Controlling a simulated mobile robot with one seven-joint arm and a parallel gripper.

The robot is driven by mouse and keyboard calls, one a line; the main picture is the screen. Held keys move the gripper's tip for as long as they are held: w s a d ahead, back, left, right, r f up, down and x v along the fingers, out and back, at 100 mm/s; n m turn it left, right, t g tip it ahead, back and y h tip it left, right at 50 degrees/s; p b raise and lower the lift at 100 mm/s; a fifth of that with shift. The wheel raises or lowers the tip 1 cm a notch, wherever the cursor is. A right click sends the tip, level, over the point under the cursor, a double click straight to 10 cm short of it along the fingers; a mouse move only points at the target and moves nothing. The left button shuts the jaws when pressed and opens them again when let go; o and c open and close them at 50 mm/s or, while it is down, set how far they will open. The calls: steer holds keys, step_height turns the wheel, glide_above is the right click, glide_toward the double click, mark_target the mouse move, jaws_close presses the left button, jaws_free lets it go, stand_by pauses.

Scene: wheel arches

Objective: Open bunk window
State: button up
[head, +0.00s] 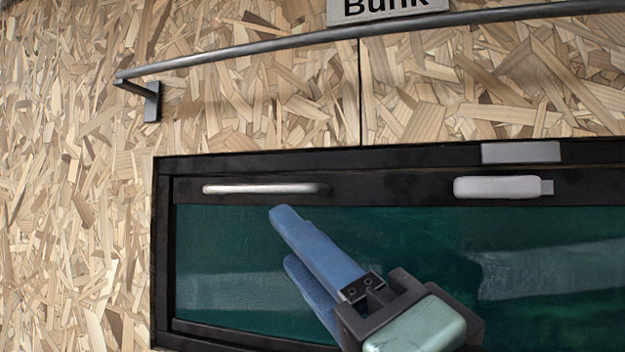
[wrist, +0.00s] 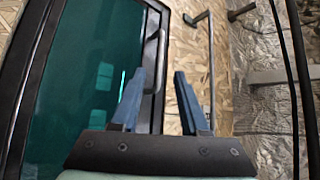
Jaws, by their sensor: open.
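The bunk window (head: 225,275) has green-tinted glass in a black frame and looks closed in the head view. A silver bar handle (head: 262,189) runs along its top rail on the left. A white latch-like part (head: 497,187) sits on the rail to the right, below a grey plate (head: 521,152) on the outer frame. My gripper (head: 282,238) has blue fingers and is in front of the glass, just below the handle. In the wrist view my gripper (wrist: 165,92) is open and empty; the handle (wrist: 153,55) shows beyond the fingers, seemingly not between them.
The wall (head: 80,200) around the window is chipboard. A grey metal rail (head: 350,33) on a bracket (head: 147,95) runs above the window, below a "Bunk" sign (head: 386,8). The wall left of the window is clear.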

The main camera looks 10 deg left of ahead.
mark_target(254, 191)
steer(key=p+x, duration=0.2)
steer(key=x, duration=0.2)
steer(key=p+x, duration=0.2)
steer(key=x, duration=0.1)
steer(key=p+x, duration=0.3)
steer(key=x, duration=0.1)
steer(key=shift+w+d+r, duration=0.15)
steer(key=shift+w+r, duration=0.1)
steer(key=shift+r, duration=0.2)
steer(key=shift+w+a, duration=0.3)
steer(key=shift+a, duration=0.05)
steer(key=shift+d, duration=0.1)
jaws_close()
stand_by(0.4)
